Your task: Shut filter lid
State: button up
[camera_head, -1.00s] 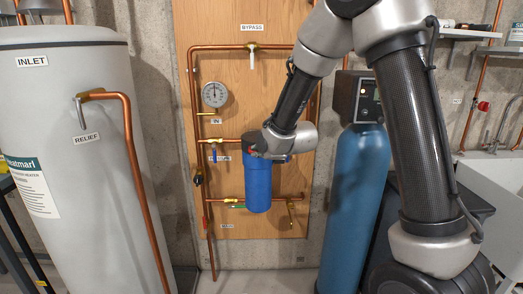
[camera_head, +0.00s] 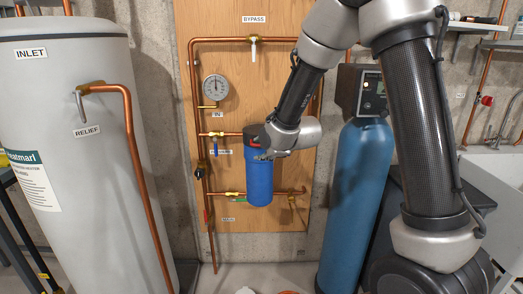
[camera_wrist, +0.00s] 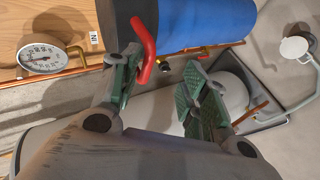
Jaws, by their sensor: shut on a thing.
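The filter is a blue canister (camera_head: 259,184) with a black lid (camera_head: 250,132), mounted on the wooden panel. In the wrist view the blue body (camera_wrist: 190,22) and dark cap (camera_wrist: 128,16) fill the top, with a bent red handle (camera_wrist: 147,48) coming off the cap. My gripper (camera_head: 263,153) is at the upper front of the filter. In the wrist view my gripper's green-padded fingers (camera_wrist: 160,92) stand apart, with the red handle against the left one. The exact contact is partly hidden, and I cannot tell whether the lid is fully closed.
Copper pipes (camera_head: 192,110) and a pressure gauge (camera_head: 215,88) lie left of the filter. A blue tank (camera_head: 352,200) with a control head stands close on the right. A large grey water heater (camera_head: 75,150) is at the left. Some floor shows below the panel.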

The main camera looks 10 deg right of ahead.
jog(key=v, duration=1.1)
jog(key=shift+s+a, duration=0.1)
jog(key=s+d+f+m+g+h, duration=0.1)
jog(key=s+d+f+m+g, duration=0.1)
jog(key=s+f+m+g, duration=0.25)
jog(key=s+d+f+m+g, duration=0.1)
jog(key=s+d+m+g, duration=0.15)
jog(key=s+m, duration=0.4)
jog(key=s+d+r+m+h, duration=0.1)
jog(key=s+d+r+m, duration=0.2)
jog(key=s+d+r, duration=0.2)
jog(key=s+d+r+m+h, duration=0.1)
jog(key=s+d+r+m, duration=0.3)
jog(key=s, duration=0.8)
jog(key=shift+s+d+r, duration=0.2)
jog(key=shift+d+r, duration=0.65)
jog(key=shift+d, duration=0.1)
